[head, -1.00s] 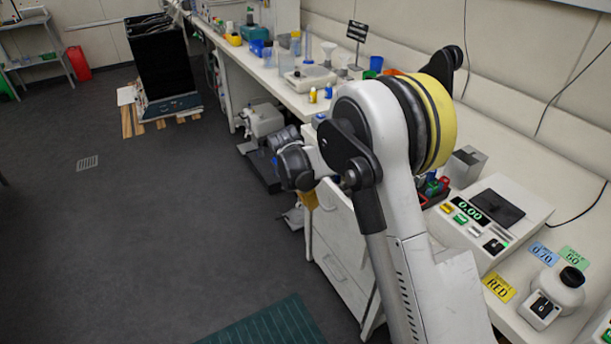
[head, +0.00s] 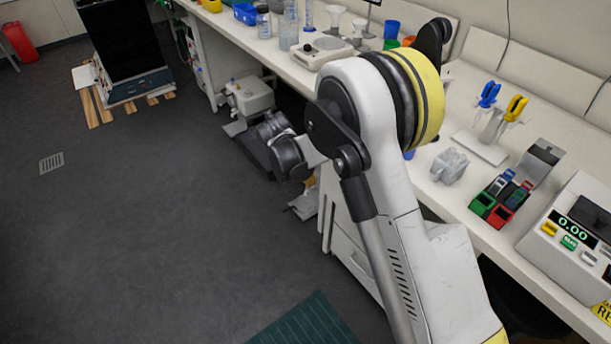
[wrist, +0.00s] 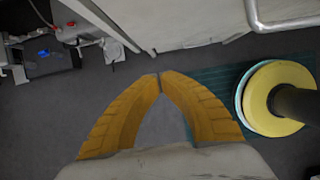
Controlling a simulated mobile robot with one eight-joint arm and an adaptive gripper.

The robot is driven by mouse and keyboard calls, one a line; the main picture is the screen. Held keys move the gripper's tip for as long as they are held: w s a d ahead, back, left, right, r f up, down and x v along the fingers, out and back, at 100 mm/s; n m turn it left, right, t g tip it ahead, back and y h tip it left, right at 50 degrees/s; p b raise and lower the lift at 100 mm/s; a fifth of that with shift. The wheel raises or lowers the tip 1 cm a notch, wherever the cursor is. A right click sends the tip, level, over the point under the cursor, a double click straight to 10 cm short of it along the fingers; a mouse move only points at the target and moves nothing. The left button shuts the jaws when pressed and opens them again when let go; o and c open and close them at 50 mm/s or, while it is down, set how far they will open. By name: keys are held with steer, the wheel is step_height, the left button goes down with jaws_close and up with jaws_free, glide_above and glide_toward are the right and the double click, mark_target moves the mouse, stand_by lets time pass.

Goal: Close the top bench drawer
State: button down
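The white bench drawer unit (head: 350,262) stands under the bench, largely hidden behind my arm in the head view. Its top drawer is mostly covered there, so I cannot tell how far it stands out. In the wrist view a white front panel (wrist: 190,22) crosses the top, with a curved metal bar handle (wrist: 290,22) at the upper right. My gripper (wrist: 158,77) has two yellow fingers whose tips meet with nothing visible between them. The tips point toward the white panel and appear just below its lower edge in the picture. Only a sliver of yellow finger shows in the head view.
A grey device (head: 250,97) sits low under the bench. A green mat (head: 305,322) lies on the floor.

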mark_target(328, 173)
steer(key=w+d+f+b, duration=0.3)
steer(key=d+f, duration=0.1)
steer(key=shift+w+d, duration=0.2)
stand_by(0.3)
steer(key=w+d, duration=0.2)
steer(key=d, duration=0.1)
steer(key=shift+a, duration=0.25)
